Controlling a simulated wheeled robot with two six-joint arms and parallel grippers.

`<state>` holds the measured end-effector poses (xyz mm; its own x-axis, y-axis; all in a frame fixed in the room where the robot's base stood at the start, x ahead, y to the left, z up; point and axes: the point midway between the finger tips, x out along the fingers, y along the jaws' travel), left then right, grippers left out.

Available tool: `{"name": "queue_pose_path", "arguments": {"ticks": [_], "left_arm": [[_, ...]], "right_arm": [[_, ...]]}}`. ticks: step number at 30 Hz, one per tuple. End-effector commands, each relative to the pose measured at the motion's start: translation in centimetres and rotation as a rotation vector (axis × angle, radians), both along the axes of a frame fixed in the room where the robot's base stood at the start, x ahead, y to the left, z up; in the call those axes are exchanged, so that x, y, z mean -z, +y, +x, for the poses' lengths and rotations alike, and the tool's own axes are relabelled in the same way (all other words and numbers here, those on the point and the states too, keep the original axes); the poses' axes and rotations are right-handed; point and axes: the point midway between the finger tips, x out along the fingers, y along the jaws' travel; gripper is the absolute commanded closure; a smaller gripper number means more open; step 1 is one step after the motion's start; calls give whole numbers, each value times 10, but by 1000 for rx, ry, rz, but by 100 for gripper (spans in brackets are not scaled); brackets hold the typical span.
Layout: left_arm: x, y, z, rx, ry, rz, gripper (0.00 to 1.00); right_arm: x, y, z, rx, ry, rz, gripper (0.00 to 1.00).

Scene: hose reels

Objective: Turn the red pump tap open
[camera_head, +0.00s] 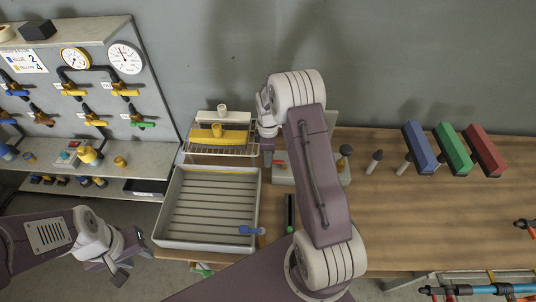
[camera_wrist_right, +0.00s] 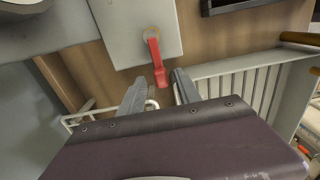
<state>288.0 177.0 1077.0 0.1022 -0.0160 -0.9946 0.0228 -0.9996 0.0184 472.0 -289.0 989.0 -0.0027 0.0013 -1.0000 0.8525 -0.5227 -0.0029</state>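The red pump tap (camera_wrist_right: 156,62) is a red lever on a round pivot on a light grey box in the right wrist view. In the head view a small red part of it (camera_head: 279,163) shows beside my right arm. My right gripper (camera_wrist_right: 161,88) is open, its two grey fingers on either side of the lever's free end. I cannot tell whether a finger touches it. In the head view my right gripper (camera_head: 268,158) points down, partly hidden by its arm. My left gripper (camera_head: 118,265) is low at the left, away from the tap; its finger gap is unclear.
A slatted grey tray (camera_head: 207,243) with a blue tap (camera_head: 250,230) lies left of the pump. A wire rack (camera_head: 215,150) with a yellow item stands behind it. Blue, green and red blocks (camera_head: 453,150) stand at the right. The table's middle right is clear.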

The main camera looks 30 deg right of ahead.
Motion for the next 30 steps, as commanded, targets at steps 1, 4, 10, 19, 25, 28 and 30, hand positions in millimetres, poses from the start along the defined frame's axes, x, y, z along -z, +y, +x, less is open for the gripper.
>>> {"name": "queue_pose_path", "arguments": {"ticks": [1,4,10,19,25,28,30], "left_arm": [[-1,0,0,0,0,0,64],[-1,0,0,0,0,0,64],[-1,0,0,0,0,0,64],[-1,0,0,0,0,0,64],[-1,0,0,0,0,0,64],[-1,0,0,0,0,0,64],[-1,0,0,0,0,0,64]], "right_arm": [[3,0,0,0,0,0,60],[6,0,0,0,-1,-1,60],[7,0,0,0,-1,-1,66],[6,0,0,0,-2,0,100],[5,0,1,0,-3,-1,100],[5,0,1,0,-3,-1,100],[5,-1,1,0,-4,-1,100]]}}
